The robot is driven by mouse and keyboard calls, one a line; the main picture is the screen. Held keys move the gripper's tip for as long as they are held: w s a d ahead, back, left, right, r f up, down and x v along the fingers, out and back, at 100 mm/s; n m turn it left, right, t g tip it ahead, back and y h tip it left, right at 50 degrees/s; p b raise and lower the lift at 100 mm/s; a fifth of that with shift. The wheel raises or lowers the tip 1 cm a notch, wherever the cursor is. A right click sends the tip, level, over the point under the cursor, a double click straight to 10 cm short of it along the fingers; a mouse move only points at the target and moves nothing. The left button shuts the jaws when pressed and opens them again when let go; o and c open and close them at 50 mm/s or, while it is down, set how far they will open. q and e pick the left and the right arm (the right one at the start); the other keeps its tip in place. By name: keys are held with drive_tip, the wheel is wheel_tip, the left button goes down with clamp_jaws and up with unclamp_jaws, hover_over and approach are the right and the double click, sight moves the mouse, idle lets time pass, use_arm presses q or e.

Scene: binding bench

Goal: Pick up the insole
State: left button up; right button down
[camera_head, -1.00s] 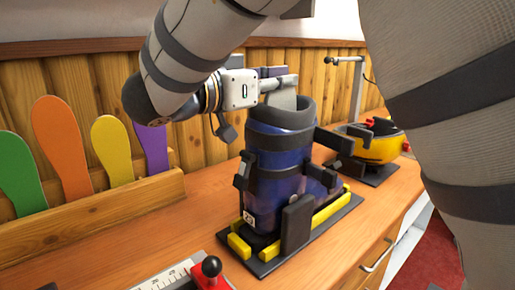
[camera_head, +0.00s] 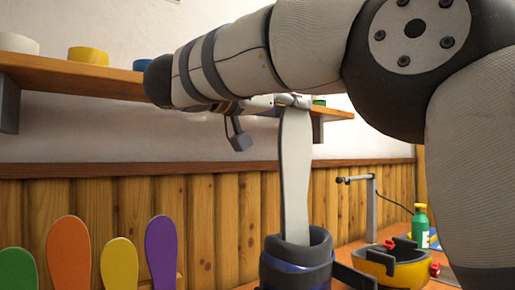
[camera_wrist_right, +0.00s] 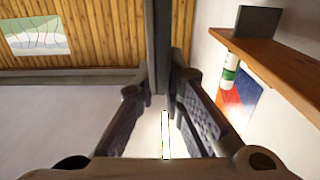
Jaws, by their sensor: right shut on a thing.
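The insole (camera_head: 296,175) is a long pale grey strip with a darker edge. It hangs upright in the head view. My right gripper (camera_head: 292,101) is shut on its upper end, partly hidden behind my arm. In the right wrist view, my right gripper's fingers (camera_wrist_right: 162,105) close on a narrow dark bar (camera_wrist_right: 158,45), which looks like the insole edge-on. My left gripper is not in view.
Green, orange, yellow and purple insoles (camera_head: 69,255) stand at the lower left. A yellow and black bowl-shaped device (camera_head: 385,266) and a green bottle (camera_head: 420,227) are right of the boot. A wall shelf (camera_head: 90,82) holds rolls. Wood panelling backs the bench.

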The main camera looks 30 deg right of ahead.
wheel_tip(320, 180, up, 8)
drive_tip(key=shift+w+f, duration=0.1)
drive_tip(key=shift+f, duration=0.1)
drive_tip(key=shift+r, duration=0.6)
